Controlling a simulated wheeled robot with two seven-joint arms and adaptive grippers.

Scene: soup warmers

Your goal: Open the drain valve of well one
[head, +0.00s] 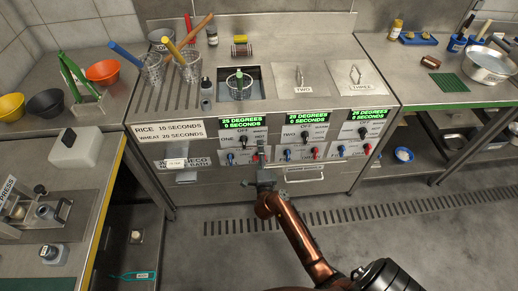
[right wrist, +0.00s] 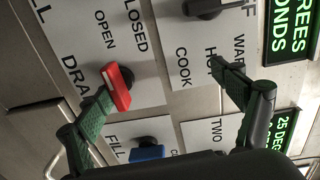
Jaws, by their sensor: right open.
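The red drain valve lever (right wrist: 119,87) of well one shows in the right wrist view beside the words OPEN and CLOSED. My right gripper (right wrist: 165,80) is open, with one fingertip right at the red lever and the other apart over the panel. I cannot tell if the near finger touches the lever. In the head view my right gripper (head: 262,152) is at the front panel below well one (head: 227,93) and mostly hides the lever. My left gripper is not in view.
A blue fill lever (right wrist: 147,152) of the neighbouring panel sits close below the red lever in the wrist view. A black heat knob (right wrist: 203,8) is at its top. A drawer handle (head: 303,173) sticks out low on the cabinet. The floor in front is clear.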

